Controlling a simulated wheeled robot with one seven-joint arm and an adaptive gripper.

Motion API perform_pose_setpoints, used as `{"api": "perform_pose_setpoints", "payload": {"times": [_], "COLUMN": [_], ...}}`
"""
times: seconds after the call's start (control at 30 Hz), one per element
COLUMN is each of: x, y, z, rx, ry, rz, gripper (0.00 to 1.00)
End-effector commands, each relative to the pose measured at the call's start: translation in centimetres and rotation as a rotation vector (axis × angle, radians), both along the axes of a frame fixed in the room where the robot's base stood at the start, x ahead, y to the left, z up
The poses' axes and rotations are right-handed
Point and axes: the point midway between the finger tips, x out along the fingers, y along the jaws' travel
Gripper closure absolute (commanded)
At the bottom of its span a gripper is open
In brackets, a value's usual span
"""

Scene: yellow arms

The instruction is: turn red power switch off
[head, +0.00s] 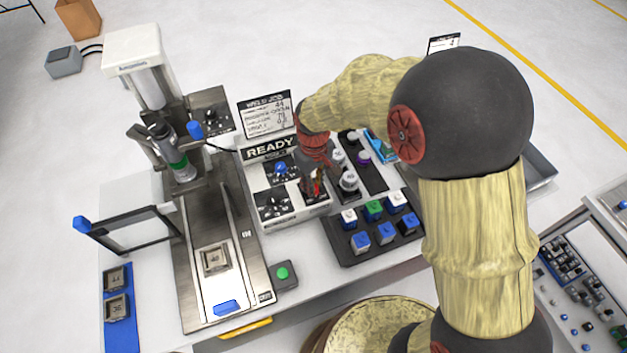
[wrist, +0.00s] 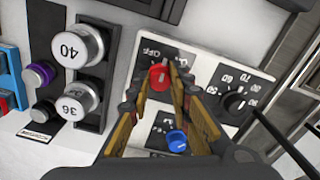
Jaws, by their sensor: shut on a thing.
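The red power switch (wrist: 159,77) is a round red knob on a white panel with OFF lettering beside it. My gripper (wrist: 161,88) has its two fingers on either side of the red knob in the wrist view, shut on it. In the head view my gripper (head: 315,183) reaches down to the control box under the READY display, and the red knob is mostly hidden between its fingers. The exact angle of the knob is hard to tell.
A blue knob (wrist: 177,141) sits close beside the fingers. A black dial (wrist: 236,101) is to the right. Silver knobs (wrist: 79,46) stand on a black strip to the left. The READY display (head: 270,148) rises behind my gripper. Blue, green and white buttons (head: 374,209) lie to the right.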

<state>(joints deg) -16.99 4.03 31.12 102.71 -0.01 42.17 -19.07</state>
Motion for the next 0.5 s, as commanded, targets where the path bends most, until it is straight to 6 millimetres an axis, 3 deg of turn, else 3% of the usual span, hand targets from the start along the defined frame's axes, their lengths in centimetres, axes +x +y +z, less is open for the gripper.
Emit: {"api": "perform_pose_setpoints", "payload": {"times": [0.5], "x": [0.08], "y": [0.01], "z": [0.18], "rx": [0.000], "ry": [-0.001], "rz": [0.476], "gripper": [1.00]}}
